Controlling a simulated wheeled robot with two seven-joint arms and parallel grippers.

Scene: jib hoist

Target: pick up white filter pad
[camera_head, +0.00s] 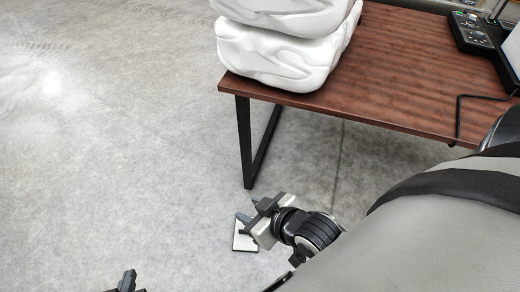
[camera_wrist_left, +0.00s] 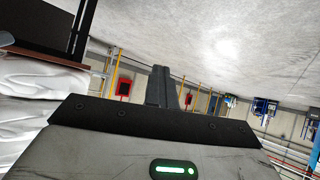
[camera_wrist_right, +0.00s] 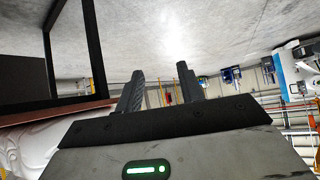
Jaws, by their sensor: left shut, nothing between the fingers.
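A white pad with a dark edge (camera_head: 243,239), likely the filter pad, shows in the head view just below and left of my right gripper, partly hidden behind it. It appears to lie on the floor; I cannot tell whether the gripper touches it. My right gripper (camera_head: 249,208) has its fingers apart, and in the right wrist view the fingers (camera_wrist_right: 160,88) are open with nothing between them. My left gripper (camera_head: 128,280) is at the bottom edge of the head view, apart from the pad. In the left wrist view its fingers (camera_wrist_left: 159,84) are shut together and empty.
A brown wooden table (camera_head: 400,72) with black legs (camera_head: 246,140) stands at the upper right. White stacked sacks (camera_head: 280,55) lie on its left end. A control box (camera_head: 474,30) with a cable sits at its far right. The grey floor (camera_head: 110,150) on the left is clear.

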